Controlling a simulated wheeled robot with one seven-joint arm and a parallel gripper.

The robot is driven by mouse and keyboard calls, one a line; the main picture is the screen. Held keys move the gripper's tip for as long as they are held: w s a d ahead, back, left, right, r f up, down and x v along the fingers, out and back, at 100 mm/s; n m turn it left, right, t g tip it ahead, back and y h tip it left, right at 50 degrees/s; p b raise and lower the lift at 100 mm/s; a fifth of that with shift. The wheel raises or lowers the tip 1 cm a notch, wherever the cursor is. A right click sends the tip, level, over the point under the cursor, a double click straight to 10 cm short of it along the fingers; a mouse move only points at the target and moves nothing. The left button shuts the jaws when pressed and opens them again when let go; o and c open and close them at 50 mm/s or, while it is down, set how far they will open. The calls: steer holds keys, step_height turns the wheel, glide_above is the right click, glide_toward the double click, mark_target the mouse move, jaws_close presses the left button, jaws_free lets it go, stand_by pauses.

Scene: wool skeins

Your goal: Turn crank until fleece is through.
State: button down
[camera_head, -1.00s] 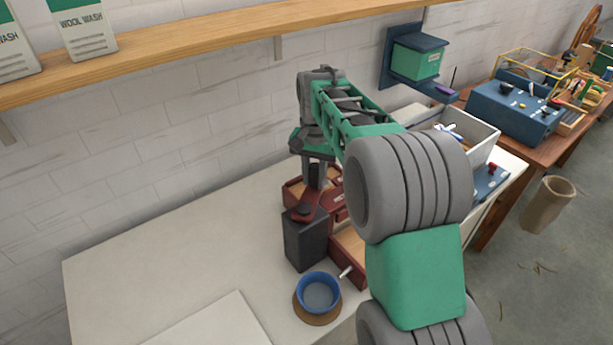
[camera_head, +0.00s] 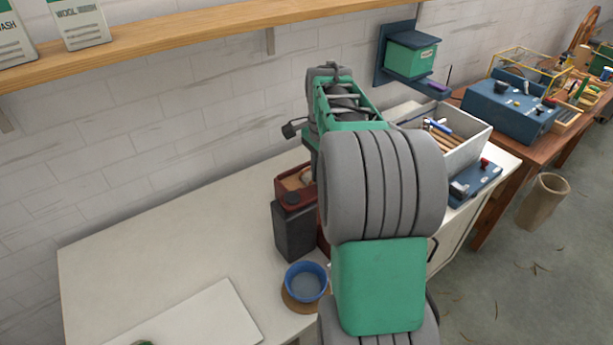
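A dark red machine with a tan top (camera_head: 297,180) stands on the white table, partly hidden behind my arm. A pale rounded bit shows in its top; I cannot tell whether this is fleece. I cannot make out the crank; my arm covers the machine's right part. My gripper is mostly hidden behind my forearm, above the machine. Only a small dark part (camera_head: 291,129) sticks out to the left, and the fingertips do not show.
A blue bowl (camera_head: 305,283) on a brown round mat stands before the grey box. A pale board (camera_head: 195,320) lies at the front left. A white bin (camera_head: 470,150) of rolls and a blue box (camera_head: 475,182) stand right. The table's left half is clear.

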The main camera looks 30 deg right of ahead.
steer(key=shift+s+a+f, duration=0.1)
steer(key=shift+s, duration=0.2)
steer(key=c, duration=1.1)
jaws_free()
steer(key=shift+c, duration=0.2)
step_height(320, 180, up, 8)
steer(key=shift+b, duration=0.5)
steer(key=s+a+f+n+t, duration=0.1)
steer(key=s+a+f+n, duration=0.2)
steer(key=a+n, duration=0.3)
steer(key=s+a+f+n+t, duration=0.1)
steer(key=s+a+f+n, duration=0.2)
steer(key=a+n, duration=0.3)
steer(key=s+a+f+n+t, duration=0.2)
steer(key=a+n, duration=0.4)
steer(key=a, duration=0.4)
steer(key=shift+s+f, duration=0.55)
steer(key=shift+s, duration=0.7)
